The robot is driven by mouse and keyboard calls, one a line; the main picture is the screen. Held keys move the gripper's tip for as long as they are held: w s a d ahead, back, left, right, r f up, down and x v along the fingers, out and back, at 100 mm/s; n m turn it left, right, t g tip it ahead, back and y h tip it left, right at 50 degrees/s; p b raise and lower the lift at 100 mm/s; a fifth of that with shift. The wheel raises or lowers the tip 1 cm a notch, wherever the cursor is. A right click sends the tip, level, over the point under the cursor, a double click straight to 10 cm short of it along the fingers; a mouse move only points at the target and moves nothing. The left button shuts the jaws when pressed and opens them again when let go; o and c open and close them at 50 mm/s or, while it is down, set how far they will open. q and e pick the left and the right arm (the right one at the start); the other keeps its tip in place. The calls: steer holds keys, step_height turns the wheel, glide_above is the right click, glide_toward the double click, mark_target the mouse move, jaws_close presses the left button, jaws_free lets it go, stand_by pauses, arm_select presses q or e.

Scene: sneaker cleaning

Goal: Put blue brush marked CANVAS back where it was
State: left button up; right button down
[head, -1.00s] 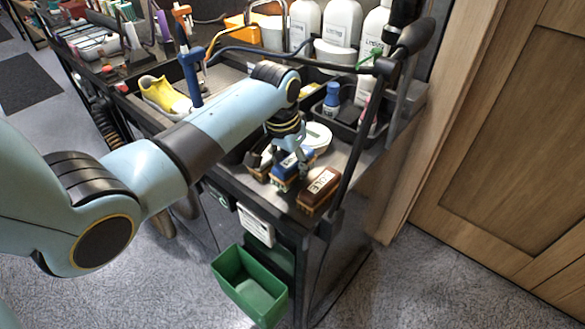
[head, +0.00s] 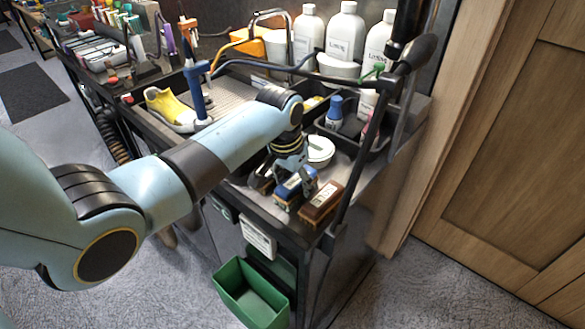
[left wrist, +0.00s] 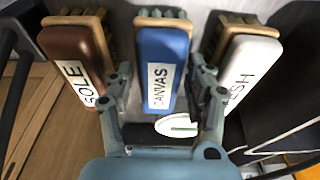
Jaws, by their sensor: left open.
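The blue brush marked CANVAS (left wrist: 163,50) stands on the trolley top between a brown brush marked SOLE (left wrist: 75,45) and a white brush whose visible letters read ESH (left wrist: 252,55). In the head view the blue brush (head: 288,190) is partly covered by my left gripper (head: 295,172). My left gripper (left wrist: 162,82) is open, with one finger on each side of the blue brush. I cannot tell whether the fingers touch it. My right gripper is not in view.
The brown brush (head: 321,203) is close by at the trolley's front corner. A round white dish (head: 320,150) sits behind the brushes. Bottles (head: 345,35) stand at the back, a yellow sneaker (head: 168,106) lies to the left, and a green bin (head: 248,295) hangs below.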

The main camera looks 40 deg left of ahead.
mark_target(288, 186)
arm_select(q)
steer(key=v, duration=1.1)
steer(key=shift+r, duration=0.2)
